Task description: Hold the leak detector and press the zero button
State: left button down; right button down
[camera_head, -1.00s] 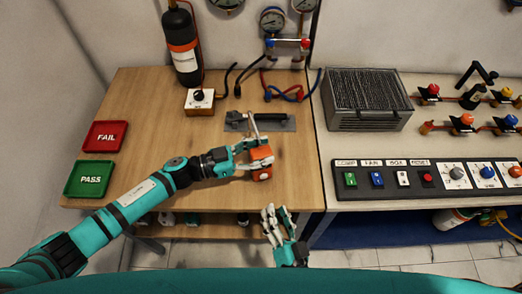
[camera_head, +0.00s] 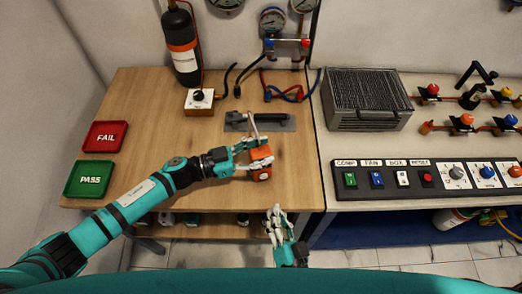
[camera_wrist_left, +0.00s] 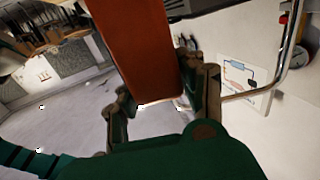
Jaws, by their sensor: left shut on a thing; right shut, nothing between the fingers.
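The leak detector is an orange device (camera_head: 261,156) with a pale curved probe, near the front edge of the wooden bench in the head view. My left gripper (camera_head: 249,160) is shut on it from the left. In the left wrist view the orange body (camera_wrist_left: 140,45) stands between the fingers of my left gripper (camera_wrist_left: 165,105), with a shiny metal tube at the right. My right gripper (camera_head: 275,216) is shut and empty, below and just in front of the bench edge, apart from the detector. I cannot make out the zero button.
A grey plate with a dark tool (camera_head: 260,122) lies behind the detector. Green PASS (camera_head: 90,179) and red FAIL (camera_head: 105,136) trays lie at the left. A switch panel (camera_head: 380,178) is on the right bench.

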dwell(0.8)
jog(key=m+g, duration=0.1)
jog(key=g, duration=0.1)
jog(key=s+m+g, duration=0.1)
jog(key=m+g, duration=0.1)
jog(key=g, duration=0.1)
jog(key=s+m+g+y, duration=0.1)
jog(key=g, duration=0.2)
jog(key=shift+a, duration=0.2)
jog(key=shift+w, duration=0.2)
send_near(255, 181)
jog(key=shift+f+x, duration=0.3)
jog(key=shift+x, duration=1.55)
jog(key=shift+s, duration=0.1)
jog(key=shift+w, duration=0.3)
